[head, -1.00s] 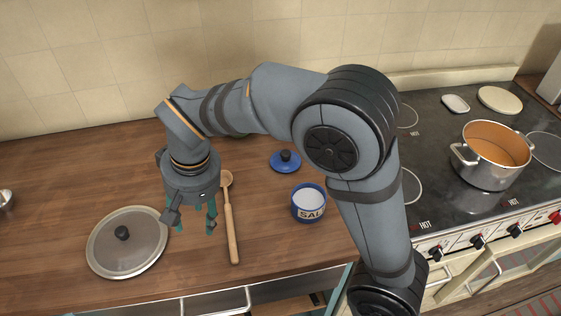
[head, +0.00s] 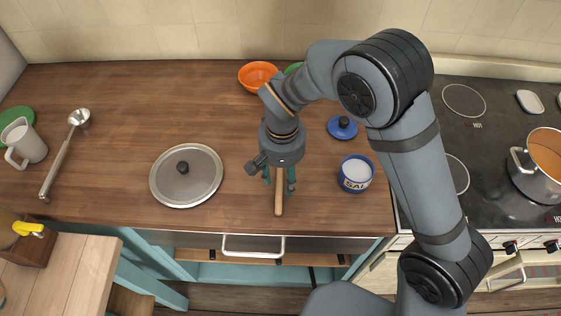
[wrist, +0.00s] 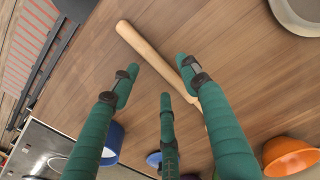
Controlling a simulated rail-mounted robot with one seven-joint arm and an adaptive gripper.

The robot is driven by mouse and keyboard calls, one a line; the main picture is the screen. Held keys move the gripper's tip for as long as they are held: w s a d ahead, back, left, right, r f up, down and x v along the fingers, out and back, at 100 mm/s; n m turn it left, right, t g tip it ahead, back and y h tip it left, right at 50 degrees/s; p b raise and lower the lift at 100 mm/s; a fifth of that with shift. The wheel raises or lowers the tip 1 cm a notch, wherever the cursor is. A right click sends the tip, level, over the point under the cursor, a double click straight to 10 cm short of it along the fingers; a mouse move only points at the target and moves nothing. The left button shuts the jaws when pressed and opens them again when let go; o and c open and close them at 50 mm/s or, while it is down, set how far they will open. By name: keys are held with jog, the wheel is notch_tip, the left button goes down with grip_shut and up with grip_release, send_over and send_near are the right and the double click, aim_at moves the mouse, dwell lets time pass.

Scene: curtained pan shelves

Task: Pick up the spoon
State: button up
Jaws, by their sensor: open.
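The wooden spoon lies on the wooden counter; its pale handle (head: 279,197) sticks out toward the front below my gripper. My gripper (head: 279,186) is open with its green fingers pointing down, on either side of the handle in the head view. In the wrist view the handle (wrist: 146,46) runs diagonally between the fingertips of my gripper (wrist: 158,80). The spoon's bowl is hidden behind my gripper and fingers. I cannot tell how far the fingertips are above the counter.
A pan lid (head: 186,176) lies to the left and a blue salt pot (head: 356,173) stands to the right, its blue lid (head: 342,127) behind it. An orange bowl (head: 257,76) stands at the back. A metal ladle (head: 64,155) and a jug (head: 24,143) are far left. The stove is right.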

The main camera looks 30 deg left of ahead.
jog(key=shift+f, duration=0.95)
jog(key=c, duration=1.2)
grip_shut()
